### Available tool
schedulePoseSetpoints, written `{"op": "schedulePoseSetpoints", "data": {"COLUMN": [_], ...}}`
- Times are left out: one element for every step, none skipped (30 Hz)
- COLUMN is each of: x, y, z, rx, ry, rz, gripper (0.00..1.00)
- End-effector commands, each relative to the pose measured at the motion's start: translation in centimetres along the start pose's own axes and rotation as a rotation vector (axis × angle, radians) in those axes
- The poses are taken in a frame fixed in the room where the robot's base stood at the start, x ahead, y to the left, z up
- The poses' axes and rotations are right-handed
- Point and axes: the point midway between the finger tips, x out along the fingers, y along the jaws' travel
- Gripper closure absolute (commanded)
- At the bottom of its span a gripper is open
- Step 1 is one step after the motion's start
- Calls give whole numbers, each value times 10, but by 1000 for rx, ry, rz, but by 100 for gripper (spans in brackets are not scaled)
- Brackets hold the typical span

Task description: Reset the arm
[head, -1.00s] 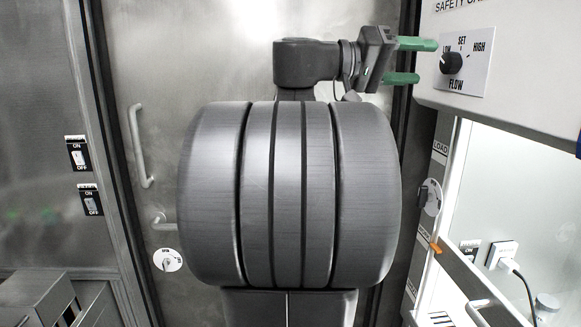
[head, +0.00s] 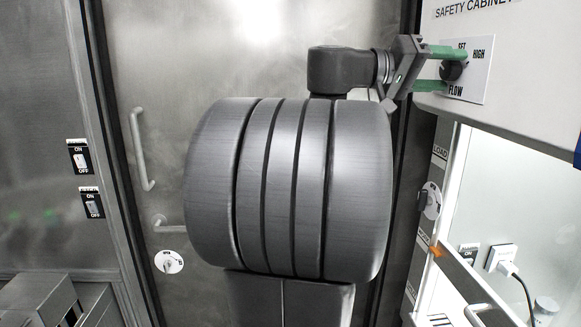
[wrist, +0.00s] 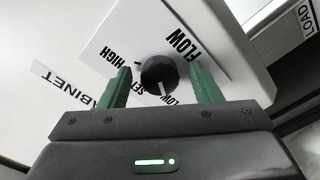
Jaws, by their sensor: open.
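My gripper (head: 454,68) is at the upper right of the head view, its two green fingers pointing right at the safety cabinet's flow panel. The black flow knob (head: 452,71) sits on a white plate (head: 480,84) marked SET, HIGH and FLOW. In the wrist view the knob (wrist: 159,74) lies between the open green fingers (wrist: 158,86), with a visible space on each side. I cannot tell how deep the fingers reach around it. My arm covers the middle of the head view.
The safety cabinet (head: 530,95) fills the right side, with a lit interior and a plugged-in socket (head: 503,258). A metal door with a handle (head: 140,150) stands behind my arm. ON/OFF switches (head: 79,157) are at the left.

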Motion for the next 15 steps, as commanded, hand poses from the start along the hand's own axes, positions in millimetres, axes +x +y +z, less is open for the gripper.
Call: {"op": "schedulePoseSetpoints", "data": {"x": [-3, -6, -10, -14, -17, -23, -28, -32, -39, -44, -48, -54, -59, -64, -70], "y": [0, -1, -1, -1, -1, -1, -2, -1, -2, -2, -2, -2, -2, -2, -2], "z": [0, 0, 0, 0, 0, 0, 0, 1, 0, 1, 0, 0, 0, 0, 0], "rx": [1, 1, 1, 1, 1, 1, 1, 1, 0, 0, 0, 0, 0, 0, 1], "ry": [1, 1, 2, 3, 3, 4, 4, 3, 5, 3, 4, 4, 4, 4, 4], "rz": [0, 0, -1, -2, -2, -2, -3, -2, -3, -3, -3, -3, -3, -3, -3], "gripper": [43, 43, 43, 43, 43, 43, 43, 43, 43, 43, 43, 43, 43, 43, 43]}}
